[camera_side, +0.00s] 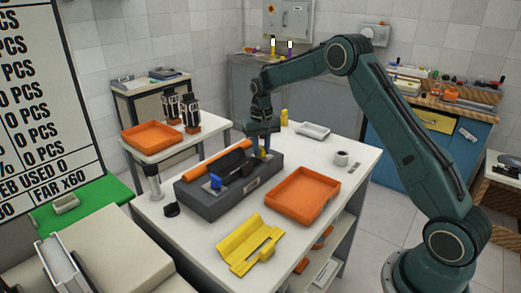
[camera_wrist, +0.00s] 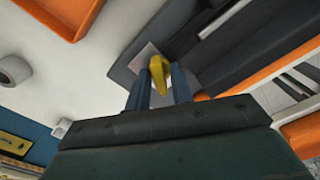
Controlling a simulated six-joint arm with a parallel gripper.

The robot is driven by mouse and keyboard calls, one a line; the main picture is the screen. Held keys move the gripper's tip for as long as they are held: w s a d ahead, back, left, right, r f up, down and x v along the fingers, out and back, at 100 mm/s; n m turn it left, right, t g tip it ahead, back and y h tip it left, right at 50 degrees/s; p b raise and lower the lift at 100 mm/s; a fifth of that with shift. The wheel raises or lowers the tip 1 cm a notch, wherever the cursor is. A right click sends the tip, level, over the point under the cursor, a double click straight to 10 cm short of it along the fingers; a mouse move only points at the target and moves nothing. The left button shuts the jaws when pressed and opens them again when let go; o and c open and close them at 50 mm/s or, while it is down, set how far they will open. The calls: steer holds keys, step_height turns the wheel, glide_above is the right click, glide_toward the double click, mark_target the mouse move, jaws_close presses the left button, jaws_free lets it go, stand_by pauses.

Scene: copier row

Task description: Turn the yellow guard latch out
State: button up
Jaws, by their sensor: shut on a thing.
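The yellow guard latch (camera_wrist: 159,74) stands between my fingertips in the wrist view, at the edge of a dark grey unit (camera_wrist: 120,72). My gripper (camera_wrist: 160,84) is shut on the latch, one blue finger on each side. In the side view my gripper (camera_side: 263,150) points down at the right rear end of the dark grey unit (camera_side: 220,204), and its fingers largely hide the latch. The unit holds an orange roller (camera_side: 202,161) and a black part, with a blue knob (camera_side: 215,181) at its front left.
An orange tray (camera_side: 303,194) lies right of the unit. A yellow panel (camera_side: 247,244) lies in front. A white cup (camera_side: 341,158), a white tray (camera_side: 312,130) and a small yellow object (camera_side: 284,116) stand behind on the white table. Another orange tray (camera_side: 151,135) is at left.

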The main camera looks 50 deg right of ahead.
mark_target(261, 148)
steer(key=shift+w+r+n, duration=0.1)
steer(key=shift+r+n, duration=0.1)
steer(key=shift+n, duration=2.4)
steer(key=o, duration=0.5)
steer(key=shift+r, duration=2.4)
